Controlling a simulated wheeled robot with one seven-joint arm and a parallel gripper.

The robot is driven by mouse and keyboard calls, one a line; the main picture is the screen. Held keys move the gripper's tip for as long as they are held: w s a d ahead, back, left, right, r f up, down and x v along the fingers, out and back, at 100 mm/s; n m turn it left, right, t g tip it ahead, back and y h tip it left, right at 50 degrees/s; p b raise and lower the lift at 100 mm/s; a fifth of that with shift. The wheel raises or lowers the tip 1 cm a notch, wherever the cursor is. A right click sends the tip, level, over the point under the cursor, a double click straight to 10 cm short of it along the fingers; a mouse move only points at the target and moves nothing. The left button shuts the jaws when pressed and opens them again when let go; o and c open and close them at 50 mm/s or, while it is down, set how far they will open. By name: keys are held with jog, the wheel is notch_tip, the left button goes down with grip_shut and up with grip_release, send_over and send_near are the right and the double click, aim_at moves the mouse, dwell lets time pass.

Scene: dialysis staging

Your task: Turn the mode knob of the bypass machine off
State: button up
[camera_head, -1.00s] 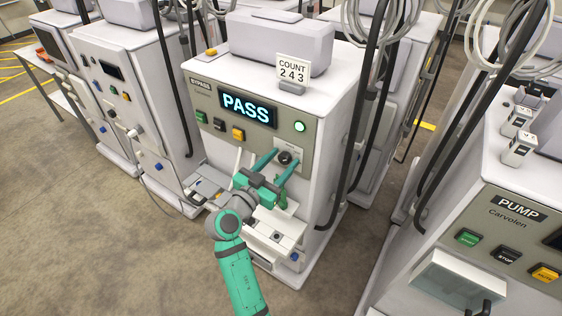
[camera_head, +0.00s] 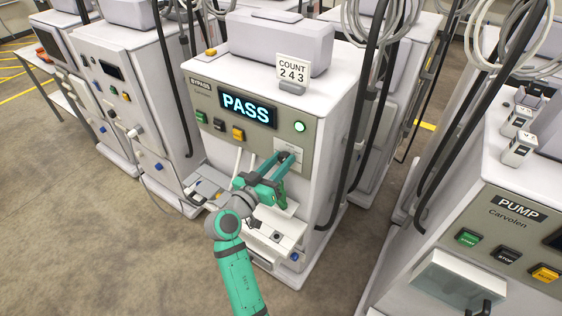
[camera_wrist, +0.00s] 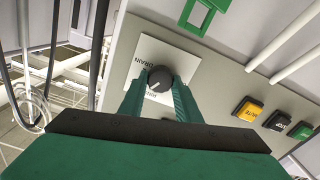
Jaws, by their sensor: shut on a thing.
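The bypass machine (camera_head: 225,150) stands in the middle of the head view, its display reading PASS. Its mode knob (camera_wrist: 160,77) is a dark round dial with a small white mark on a white plate lettered DRAIN at one edge; the other lettering is hard to read. My gripper (camera_head: 284,158) reaches the front panel, its green fingers shut on the knob, one on each side, as the wrist view shows. In the head view the fingers mostly hide the knob.
Green, black and orange buttons (camera_head: 238,133) sit left of the knob, and a lit green lamp (camera_head: 300,126) above it. A COUNT 243 sign (camera_head: 292,71) stands on top. A PUMP machine (camera_head: 520,215) is at right; bare floor (camera_head: 90,230) lies at left.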

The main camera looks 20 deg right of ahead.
jog(key=n, duration=0.5)
jog(key=shift+a+n, duration=0.1)
jog(key=shift+n, duration=0.2)
jog(key=n, duration=0.6)
jog(key=shift+f, duration=0.15)
jog(key=n, duration=0.6)
jog(key=shift+w+f+n, duration=0.1)
jog(key=shift+n, duration=0.2)
jog(key=n, duration=0.5)
jog(key=shift+f+n, duration=0.15)
jog(key=shift+n, duration=0.25)
jog(key=o, duration=1.1)
jog(key=shift+c, duration=0.2)
